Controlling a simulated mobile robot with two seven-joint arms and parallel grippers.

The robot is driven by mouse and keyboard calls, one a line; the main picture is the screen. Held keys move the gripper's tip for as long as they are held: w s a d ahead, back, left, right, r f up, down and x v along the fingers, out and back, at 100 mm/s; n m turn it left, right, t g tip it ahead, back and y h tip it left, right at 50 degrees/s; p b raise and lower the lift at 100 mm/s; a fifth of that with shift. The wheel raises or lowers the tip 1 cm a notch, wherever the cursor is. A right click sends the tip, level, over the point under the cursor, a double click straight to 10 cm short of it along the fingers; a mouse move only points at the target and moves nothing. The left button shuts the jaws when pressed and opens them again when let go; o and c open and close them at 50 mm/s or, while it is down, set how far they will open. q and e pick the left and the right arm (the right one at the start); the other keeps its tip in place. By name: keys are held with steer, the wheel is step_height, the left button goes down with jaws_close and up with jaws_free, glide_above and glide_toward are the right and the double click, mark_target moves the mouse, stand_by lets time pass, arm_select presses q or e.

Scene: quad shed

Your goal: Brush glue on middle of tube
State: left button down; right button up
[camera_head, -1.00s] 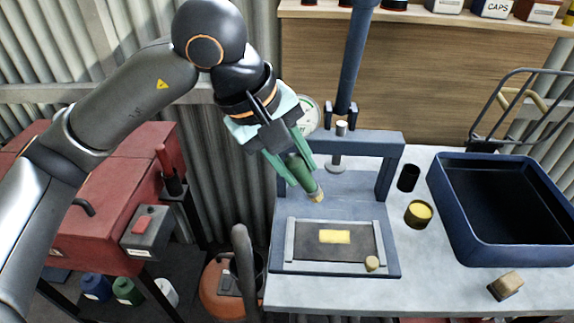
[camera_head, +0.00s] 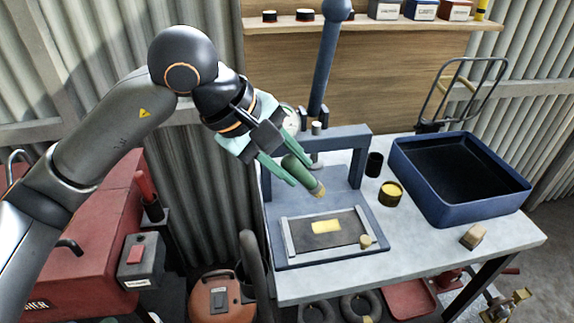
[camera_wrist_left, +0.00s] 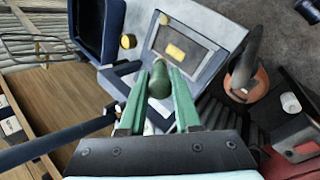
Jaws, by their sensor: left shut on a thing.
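My left gripper (camera_head: 304,177) is shut on a green-handled brush (camera_head: 300,170) with a tan tip, which points down and right. The brush also shows end-on between the green fingers in the left wrist view (camera_wrist_left: 160,80). Its tip appears just above and behind a flat dark piece (camera_head: 345,233), probably the tube, lying between pale rails on the blue press base (camera_head: 288,258). A yellow patch (camera_head: 327,227) is on the middle of that piece. Contact between tip and piece is not visible. An open pot with yellow contents (camera_head: 391,193) stands right of the press. My right gripper is out of view.
A small black cup (camera_head: 374,164) stands behind the pot. A deep blue tray (camera_head: 410,190) fills the bench's right side. A wooden block (camera_head: 473,237) sits near the front edge, and a round tan knob (camera_head: 366,242) by the right rail. The press frame (camera_head: 358,150) rises behind the brush.

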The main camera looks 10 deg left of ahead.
arm_select(q)
steer(key=shift+f, duration=0.2)
steer(key=shift+d+f+b, duration=0.1)
steer(key=shift+f+b, duration=0.45)
steer(key=shift+f, duration=0.15)
steer(key=shift+f+b, duration=0.9)
steer(key=shift+f, duration=0.7)
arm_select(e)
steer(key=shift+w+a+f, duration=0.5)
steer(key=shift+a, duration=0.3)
